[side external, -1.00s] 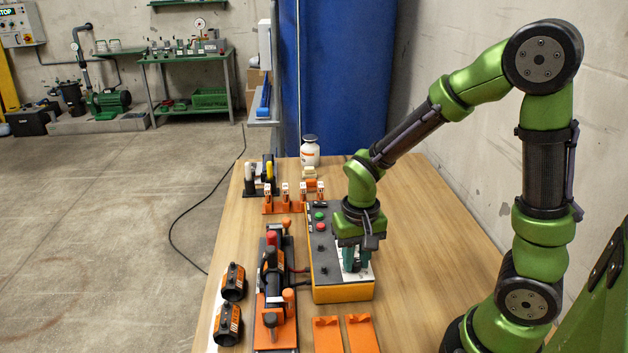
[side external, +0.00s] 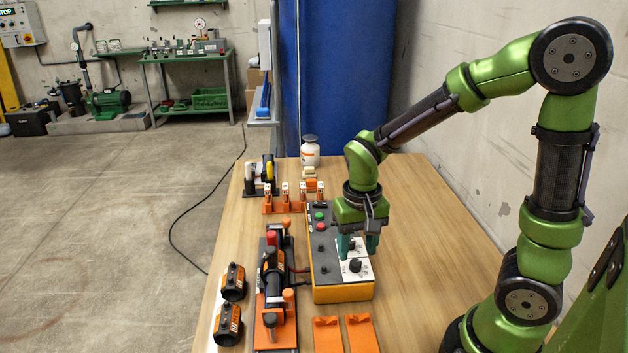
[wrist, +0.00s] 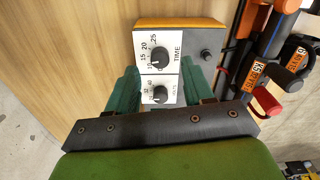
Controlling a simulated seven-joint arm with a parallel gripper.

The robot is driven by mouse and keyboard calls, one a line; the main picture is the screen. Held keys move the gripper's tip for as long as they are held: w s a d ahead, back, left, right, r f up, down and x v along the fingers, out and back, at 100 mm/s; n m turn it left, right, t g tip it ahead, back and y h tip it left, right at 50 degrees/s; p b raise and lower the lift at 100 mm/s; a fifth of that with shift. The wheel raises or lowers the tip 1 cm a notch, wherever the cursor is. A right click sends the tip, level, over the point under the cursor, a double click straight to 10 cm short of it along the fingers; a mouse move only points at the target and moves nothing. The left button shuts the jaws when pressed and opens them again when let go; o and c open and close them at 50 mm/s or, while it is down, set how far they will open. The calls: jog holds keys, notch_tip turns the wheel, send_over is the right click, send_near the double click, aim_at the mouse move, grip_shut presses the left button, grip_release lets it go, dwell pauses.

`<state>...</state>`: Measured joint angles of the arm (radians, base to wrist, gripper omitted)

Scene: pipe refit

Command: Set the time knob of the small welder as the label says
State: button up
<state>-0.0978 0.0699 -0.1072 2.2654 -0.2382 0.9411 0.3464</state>
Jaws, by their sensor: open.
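The small welder (side external: 322,262) is an orange box with a dark top on the table. A white panel at its near end carries the black time knob (side external: 355,265). In the wrist view the time knob (wrist: 160,57) sits inside a scale reading 10 to 25, marked TIME; its exact setting is too small to tell. A second knob (wrist: 160,95) with its own white scale lies beside it. My gripper (side external: 358,250) is open, its green fingers pointing down over the panel. In the wrist view the fingers (wrist: 160,90) flank the second knob, with the time knob clear beyond them.
A clamp rig (side external: 272,285) stands left of the welder, with black fittings with orange labels (side external: 230,325) farther left. Two orange plates (side external: 345,335) lie at the front. Orange holders (side external: 285,200) and a white jar (side external: 310,150) stand behind. The table's right side is clear.

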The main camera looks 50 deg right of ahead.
aim_at(354, 261)
notch_tip(354, 261, up, 14)
jog(key=shift+f, duration=0.2)
jog(key=s+a+r+n+t+y, duration=0.1)
jog(key=s+a+n+t+y, duration=0.1)
jog(key=s+t, duration=0.3)
jog(key=shift+s+a+n+t, duration=0.3)
jog(key=shift+a+n+t, duration=0.2)
jog(key=shift+a+t, duration=0.45)
jog(key=shift+d, duration=0.2)
jog(key=shift+c, duration=0.3)
